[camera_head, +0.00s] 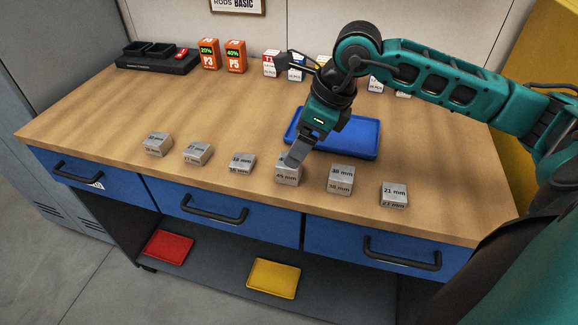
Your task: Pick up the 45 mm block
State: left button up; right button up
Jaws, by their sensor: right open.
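The 45 mm block (288,175) is a small grey metal cube marked "45 mm". It stands in a row of similar blocks along the front of the wooden bench. My right gripper (294,160) reaches down from above, with its fingers at the top of this block and covering part of its upper face. It is open; I cannot tell whether the fingers straddle the block or only stand over it. My left gripper is not in view.
Neighbouring blocks are an 18 mm one (242,163) to the left and a 38 mm one (341,179) to the right. A 21 mm block (394,194) stands farther right. A blue tray (362,151) lies behind my gripper. Boxes and a black holder (157,61) line the back.

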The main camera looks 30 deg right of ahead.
aim_at(289, 169)
jog(key=shift+s+x, duration=0.15)
jog(key=shift+x, duration=1.35)
jog(key=shift+s+x, duration=0.15)
jog(key=shift+x, duration=1.35)
jog(key=shift+a, duration=0.2)
jog(key=shift+c, duration=0.4)
jog(key=c, duration=1.1)
jog(key=shift+c, duration=0.2)
jog(key=shift+r+p, duration=0.15)
jog(key=shift+p, duration=0.15)
